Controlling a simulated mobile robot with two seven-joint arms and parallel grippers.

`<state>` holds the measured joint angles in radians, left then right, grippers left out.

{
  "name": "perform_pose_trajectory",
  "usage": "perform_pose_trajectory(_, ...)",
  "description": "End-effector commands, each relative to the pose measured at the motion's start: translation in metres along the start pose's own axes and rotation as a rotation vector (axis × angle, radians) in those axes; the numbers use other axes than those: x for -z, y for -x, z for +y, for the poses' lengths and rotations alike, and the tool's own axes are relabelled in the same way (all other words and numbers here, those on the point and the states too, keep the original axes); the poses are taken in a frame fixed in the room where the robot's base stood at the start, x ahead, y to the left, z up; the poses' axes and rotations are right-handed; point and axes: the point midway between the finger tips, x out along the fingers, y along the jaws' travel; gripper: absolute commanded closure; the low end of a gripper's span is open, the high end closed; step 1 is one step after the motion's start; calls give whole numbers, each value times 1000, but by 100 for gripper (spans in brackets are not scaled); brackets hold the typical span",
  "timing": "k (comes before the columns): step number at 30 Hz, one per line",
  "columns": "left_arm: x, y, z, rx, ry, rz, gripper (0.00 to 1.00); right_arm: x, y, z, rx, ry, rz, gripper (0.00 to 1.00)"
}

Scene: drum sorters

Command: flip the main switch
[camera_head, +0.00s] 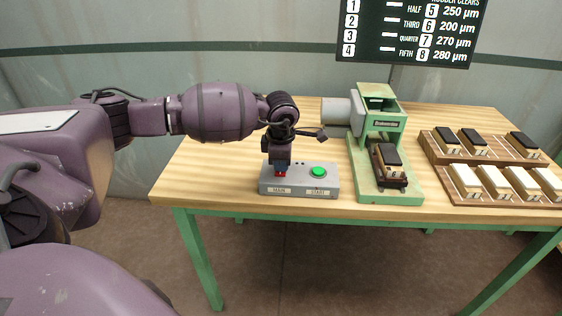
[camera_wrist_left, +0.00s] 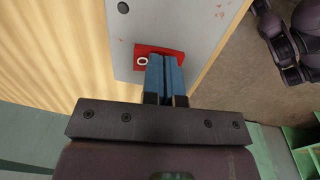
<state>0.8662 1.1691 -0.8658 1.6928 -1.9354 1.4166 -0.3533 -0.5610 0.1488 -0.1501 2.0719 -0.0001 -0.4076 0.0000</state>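The grey control box (camera_head: 326,184) stands at the table's front edge, with a MAIN label on the left and a green START button (camera_head: 319,171) on the right. The main switch is a red rocker (camera_wrist_left: 143,58) with a white ring mark at one end, in the left wrist view. My left gripper (camera_head: 281,172) points down at the MAIN end of the box. In the left wrist view its blue fingertips (camera_wrist_left: 165,66) are together over the rocker and hide its middle. Whether they touch it I cannot tell. My right gripper is not in view.
A green machine (camera_head: 380,125) with a grey motor stands right of the box and holds a dark-topped block (camera_head: 388,158). Wooden trays (camera_head: 444,158) with several black and cream blocks lie at the right. A black sign (camera_head: 409,35) is on the wall. The tabletop's left part is bare.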

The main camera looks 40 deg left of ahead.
Motion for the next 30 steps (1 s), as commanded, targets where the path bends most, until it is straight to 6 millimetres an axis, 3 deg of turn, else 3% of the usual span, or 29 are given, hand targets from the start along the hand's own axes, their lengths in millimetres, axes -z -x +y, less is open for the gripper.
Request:
perform_pose_trajectory(7,0,0,1,-2,1,-1,100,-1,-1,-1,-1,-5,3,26)
perform_pose_trajectory(14,8,49,9,-8,7,-4,100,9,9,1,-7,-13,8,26)
perform_pose_trajectory(21,8,91,8,-4,4,-1,100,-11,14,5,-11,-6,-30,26)
perform_pose_trajectory(30,8,132,8,-2,5,0,100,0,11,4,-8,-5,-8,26)
